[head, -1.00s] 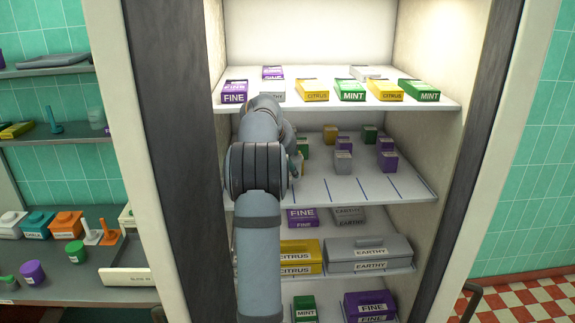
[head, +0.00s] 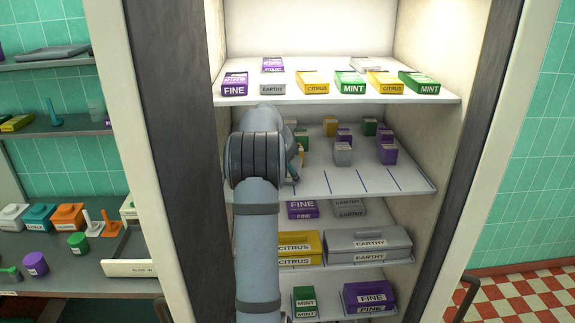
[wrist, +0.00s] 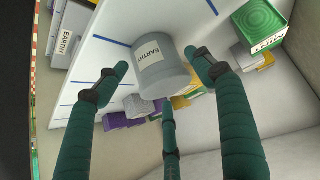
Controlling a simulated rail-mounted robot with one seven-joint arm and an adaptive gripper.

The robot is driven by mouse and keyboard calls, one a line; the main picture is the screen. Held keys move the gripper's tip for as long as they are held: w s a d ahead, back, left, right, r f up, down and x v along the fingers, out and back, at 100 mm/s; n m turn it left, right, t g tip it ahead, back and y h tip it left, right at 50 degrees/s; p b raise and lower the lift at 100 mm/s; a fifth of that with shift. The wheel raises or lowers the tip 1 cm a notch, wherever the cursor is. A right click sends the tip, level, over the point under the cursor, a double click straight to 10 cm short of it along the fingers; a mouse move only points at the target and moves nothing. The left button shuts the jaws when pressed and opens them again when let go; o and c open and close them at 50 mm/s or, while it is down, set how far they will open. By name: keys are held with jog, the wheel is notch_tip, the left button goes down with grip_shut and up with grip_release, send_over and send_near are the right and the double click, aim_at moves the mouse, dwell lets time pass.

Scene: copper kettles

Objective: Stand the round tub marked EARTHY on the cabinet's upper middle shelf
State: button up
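The round grey tub marked EARTHY (wrist: 160,72) is in the wrist view, its label facing the upper left of the picture. My gripper (wrist: 160,65) has its dark green fingers spread around it, one on either side and a third below. A narrow gap shows between the left fingertip and the tub; the right fingertip is close to it, and contact is unclear. The tub is over or on the cabinet's upper middle shelf (head: 345,184), which has blue divider lines.
Small purple (head: 387,153), grey (head: 343,154), green and yellow containers stand farther back on this shelf. A green box (wrist: 262,25) is near my right finger in the wrist view. The top shelf (head: 425,99) overhead holds labelled boxes. The shelf's front right is clear.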

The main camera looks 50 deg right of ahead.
jog(key=shift+o, duration=0.2)
jog(key=shift+r+p, duration=0.3)
jog(key=shift+s+a+r+b, duration=0.1)
jog(key=shift+a+r+b, duration=0.15)
jog(key=shift+b, duration=0.2)
jog(key=b+v, duration=0.2)
jog(key=v, duration=0.9)
jog(key=shift+o, duration=0.2)
